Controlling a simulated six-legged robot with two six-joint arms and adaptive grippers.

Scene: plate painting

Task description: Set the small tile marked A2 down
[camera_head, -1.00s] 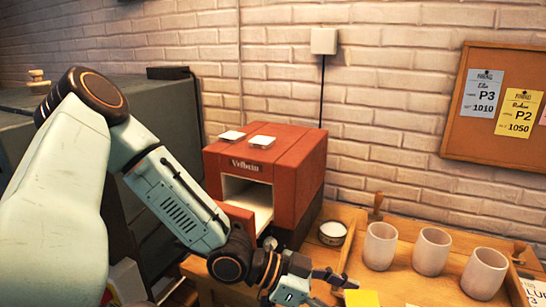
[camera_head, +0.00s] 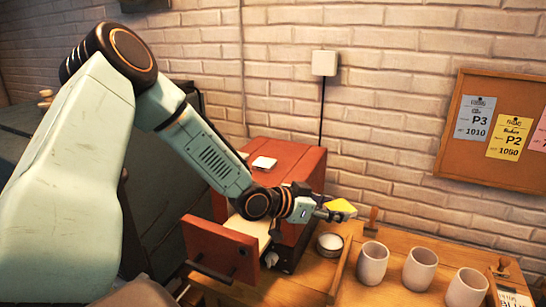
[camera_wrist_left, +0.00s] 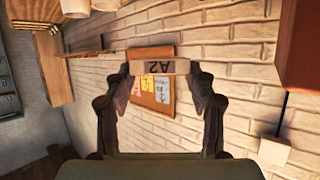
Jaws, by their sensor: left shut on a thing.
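The small tile marked A2 (camera_head: 341,205) shows a yellow face in the head view, raised above the tabletop (camera_head: 405,250). My left gripper (camera_head: 335,209) is shut on it. The tile is to the right of the kiln. My right gripper is not in view.
The kiln's door (camera_head: 222,250) stands open at the front. A small white tile (camera_head: 264,163) lies on the kiln's top. A round tin (camera_head: 330,244) and several pale cups (camera_head: 420,269) stand on the table. A pinboard (camera_head: 500,125) hangs on the brick wall.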

